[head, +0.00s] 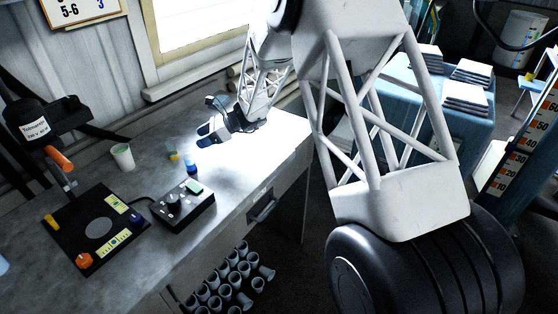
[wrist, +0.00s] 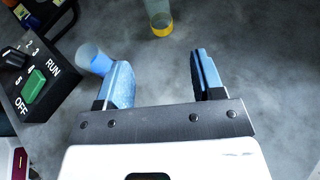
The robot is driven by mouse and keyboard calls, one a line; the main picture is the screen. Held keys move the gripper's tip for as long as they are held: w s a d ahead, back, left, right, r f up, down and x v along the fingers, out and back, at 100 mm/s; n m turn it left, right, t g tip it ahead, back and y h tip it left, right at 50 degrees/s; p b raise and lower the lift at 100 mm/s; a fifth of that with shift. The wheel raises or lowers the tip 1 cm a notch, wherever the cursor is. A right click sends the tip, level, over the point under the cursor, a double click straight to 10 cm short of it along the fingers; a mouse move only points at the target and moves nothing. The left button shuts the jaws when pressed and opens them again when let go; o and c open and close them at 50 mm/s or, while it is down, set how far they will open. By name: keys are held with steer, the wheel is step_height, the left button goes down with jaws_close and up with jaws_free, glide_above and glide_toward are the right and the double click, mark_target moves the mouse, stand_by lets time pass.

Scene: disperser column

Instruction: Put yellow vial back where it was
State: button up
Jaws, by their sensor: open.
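The yellow vial stands on the grey bench, with a yellow lower part and a clear greenish upper part. It shows in the head view (head: 173,155) and at the top of the wrist view (wrist: 161,24), where its upper end is cut off. My gripper (head: 205,133) is open over the bench, to the right of the vial in the head view. In the wrist view my gripper (wrist: 160,62) has nothing between its blue fingers, and the yellow vial lies beyond the fingertips. A blue vial (head: 191,165) is close by; in the wrist view (wrist: 92,58) it is beside the left finger.
A black control box (head: 184,207) with a green switch stands in front of the vials. A black plate (head: 72,228) with coloured pieces and yellow labels lies at left, under a disperser head (head: 40,125). A pale cup (head: 122,156) stands behind.

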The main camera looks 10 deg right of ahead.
steer(key=s+d+r+n+h, duration=0.25)
steer(key=s+d+r, duration=0.2)
steer(key=s, duration=0.35)
steer(key=s+d+r+n+h, duration=0.1)
steer(key=s+d+r+n, duration=0.3)
steer(key=s+r, duration=0.25)
steer(key=s+d+r+n+h, duration=0.2)
steer(key=s+d+r+n, duration=0.15)
steer(key=s, duration=0.45)
steer(key=s+d+r+n+t+h, duration=0.1)
steer(key=s+d+n+h, duration=0.1)
steer(key=s+d, duration=0.3)
steer(key=s+d+r+n+h, duration=0.1)
steer(key=s+d+n+h, duration=0.2)
steer(key=s, duration=1)
steer(key=s+d+r+n+t+h, duration=0.1)
steer(key=s+d+n+h, duration=0.1)
steer(key=s+d, duration=0.6)
steer(key=shift+s+r+n+t+h, duration=0.15)
steer(key=shift+s+n+t+h, duration=0.2)
steer(key=shift+s+h, duration=0.25)
